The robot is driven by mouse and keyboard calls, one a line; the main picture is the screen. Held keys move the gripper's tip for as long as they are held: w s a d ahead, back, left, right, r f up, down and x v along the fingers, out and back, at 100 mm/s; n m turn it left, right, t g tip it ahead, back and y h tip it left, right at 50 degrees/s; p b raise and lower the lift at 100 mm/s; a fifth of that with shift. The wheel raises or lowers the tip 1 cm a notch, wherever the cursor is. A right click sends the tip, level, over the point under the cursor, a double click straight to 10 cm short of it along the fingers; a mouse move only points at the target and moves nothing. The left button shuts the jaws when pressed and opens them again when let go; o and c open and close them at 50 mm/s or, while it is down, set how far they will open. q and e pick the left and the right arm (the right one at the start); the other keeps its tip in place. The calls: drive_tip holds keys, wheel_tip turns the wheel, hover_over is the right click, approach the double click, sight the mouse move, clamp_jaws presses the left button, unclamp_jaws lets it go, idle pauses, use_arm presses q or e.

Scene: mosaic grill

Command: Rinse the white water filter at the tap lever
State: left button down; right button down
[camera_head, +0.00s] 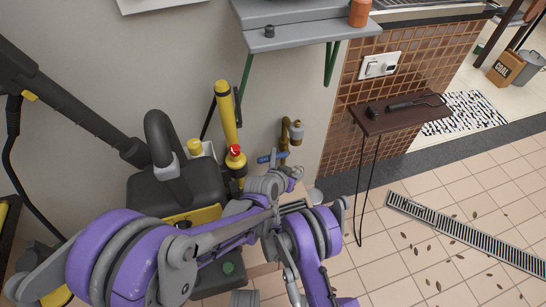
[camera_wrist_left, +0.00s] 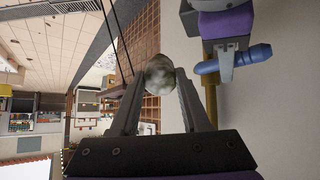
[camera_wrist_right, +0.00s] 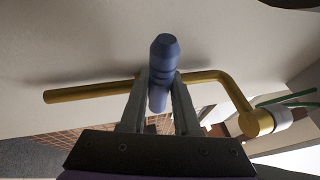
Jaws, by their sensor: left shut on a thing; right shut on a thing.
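The tap's blue lever (camera_head: 270,157) sits on a brass pipe (camera_head: 284,137) against the wall. My right gripper (camera_wrist_right: 161,80) is shut on the lever, with a finger on each side of it; the lever's rounded end (camera_wrist_right: 165,45) sticks out beyond the fingertips. My left gripper (camera_wrist_left: 160,78) is shut on a pale, mottled, rounded thing, apparently the white water filter (camera_wrist_left: 158,80). It also shows as a pale knob in the head view (camera_head: 315,195), below and right of the lever. In the left wrist view the lever (camera_wrist_left: 235,60) is apart from the filter. I see no water.
A grey shelf (camera_head: 300,35) is above. A dark side table (camera_head: 405,114) stands to the right. Tiled floor with a drain grate (camera_head: 465,230) is open at right.

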idle(0.8)
drive_tip(key=shift+r+m+g, duration=0.3)
drive_tip(key=shift+r+m, duration=0.15)
drive_tip(key=shift+m, duration=0.35)
drive_tip(key=shift+d+r+m+g+h, duration=0.1)
drive_tip(key=shift+r+m+g+h, duration=0.25)
drive_tip(key=shift+m, duration=0.65)
drive_tip(key=c, duration=0.6)
unclamp_jaws()
drive_tip(key=shift+c, duration=0.2)
drive_tip(key=s, duration=0.7)
drive_tip(key=shift+s+a+f, duration=0.2)
drive_tip(key=shift+f, duration=0.2)
